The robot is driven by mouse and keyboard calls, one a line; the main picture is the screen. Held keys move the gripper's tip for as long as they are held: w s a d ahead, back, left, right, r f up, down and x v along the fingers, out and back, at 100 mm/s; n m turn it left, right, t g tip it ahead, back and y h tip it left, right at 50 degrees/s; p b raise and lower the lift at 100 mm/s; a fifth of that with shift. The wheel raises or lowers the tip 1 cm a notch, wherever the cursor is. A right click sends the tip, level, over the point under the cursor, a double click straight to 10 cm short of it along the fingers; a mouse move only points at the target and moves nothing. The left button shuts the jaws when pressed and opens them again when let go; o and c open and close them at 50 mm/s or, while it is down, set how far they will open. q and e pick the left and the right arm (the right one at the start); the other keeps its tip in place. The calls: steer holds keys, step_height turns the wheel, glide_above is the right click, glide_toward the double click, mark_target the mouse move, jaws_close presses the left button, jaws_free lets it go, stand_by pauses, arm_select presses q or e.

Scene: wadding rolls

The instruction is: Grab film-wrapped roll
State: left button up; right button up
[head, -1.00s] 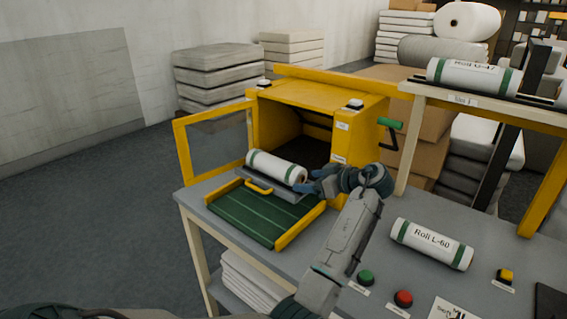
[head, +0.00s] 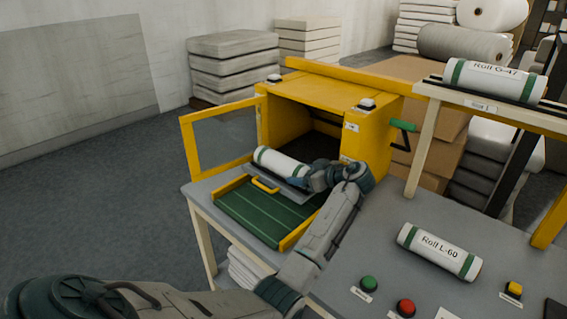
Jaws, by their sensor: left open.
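A white roll (head: 279,162) with a green band at its left end lies on a grey plate (head: 262,174) at the mouth of the yellow machine (head: 318,97). My left gripper (head: 298,182) is open at the roll's right end and hides part of it. I cannot tell whether its fingers touch the roll. Roll L-60 (head: 440,251), white with green bands, lies on the grey table at the right. Roll G-47 (head: 495,80) lies on the upper shelf. Film on any roll is too fine to make out. My right gripper is not in view.
The machine's yellow-framed clear door (head: 222,137) stands open at the left. A green tray (head: 252,211) with yellow sides lies before the opening. Green (head: 369,284), red (head: 406,307) and yellow (head: 514,288) buttons sit at the table's front. A green-handled lever (head: 403,126) juts from the machine's right side.

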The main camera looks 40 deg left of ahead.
arm_select(q)
steer(key=x, duration=0.2)
steer(key=shift+a+f, duration=0.15)
steer(key=shift+a, duration=0.15)
steer(key=shift+d, duration=0.1)
steer(key=shift+c, duration=0.9)
steer(key=c, duration=0.6)
steer(key=shift+r, duration=0.25)
steer(key=shift+c, duration=0.2)
